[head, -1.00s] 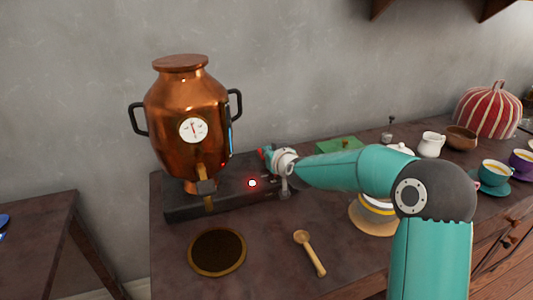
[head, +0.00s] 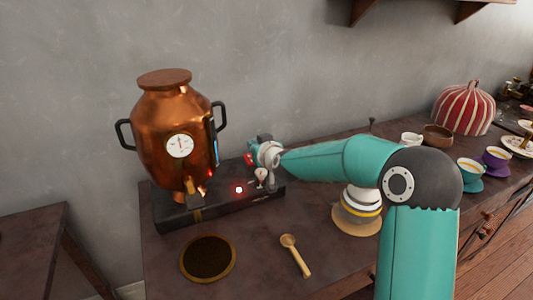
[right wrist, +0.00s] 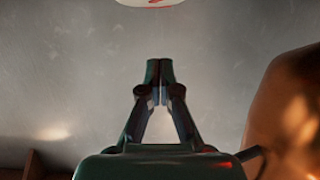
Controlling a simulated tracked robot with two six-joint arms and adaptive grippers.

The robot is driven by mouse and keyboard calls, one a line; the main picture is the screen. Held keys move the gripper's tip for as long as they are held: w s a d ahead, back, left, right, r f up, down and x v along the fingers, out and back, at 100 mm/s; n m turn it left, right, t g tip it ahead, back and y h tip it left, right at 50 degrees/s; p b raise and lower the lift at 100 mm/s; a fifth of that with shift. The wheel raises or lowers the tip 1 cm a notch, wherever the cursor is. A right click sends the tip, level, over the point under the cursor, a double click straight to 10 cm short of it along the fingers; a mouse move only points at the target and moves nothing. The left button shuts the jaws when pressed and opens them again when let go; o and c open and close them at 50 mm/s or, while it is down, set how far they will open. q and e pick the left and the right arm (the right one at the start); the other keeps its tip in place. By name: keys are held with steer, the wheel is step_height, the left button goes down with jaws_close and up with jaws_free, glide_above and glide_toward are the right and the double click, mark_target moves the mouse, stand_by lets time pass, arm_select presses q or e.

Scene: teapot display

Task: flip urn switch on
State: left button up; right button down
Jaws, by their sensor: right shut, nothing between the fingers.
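The copper urn (head: 172,130) stands on a dark base (head: 180,215) on the table, with a dial on its front and a tap below. My right gripper (head: 250,158) is above the right part of the base, beside the urn. Its fingers (right wrist: 160,72) are shut and empty in the right wrist view, with the urn's copper side (right wrist: 290,115) at the right. I cannot make out the switch clearly; the gripper and wrist may hide it. My left gripper is not in view.
A round dark-filled dish (head: 208,258) and a wooden scoop (head: 295,255) lie in front of the base. A white pot with a yellow band (head: 358,205) stands under my right arm. Cups (head: 470,167) and a striped cosy (head: 463,108) are at the right.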

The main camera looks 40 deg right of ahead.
steer(key=s, duration=0.3)
steer(key=s+a, duration=0.1)
steer(key=s, duration=0.2)
steer(key=s+a+b, duration=0.1)
steer(key=s, duration=0.2)
steer(key=shift+s+a+r, duration=0.15)
steer(key=shift+s+r, duration=0.1)
steer(key=shift+r, duration=0.05)
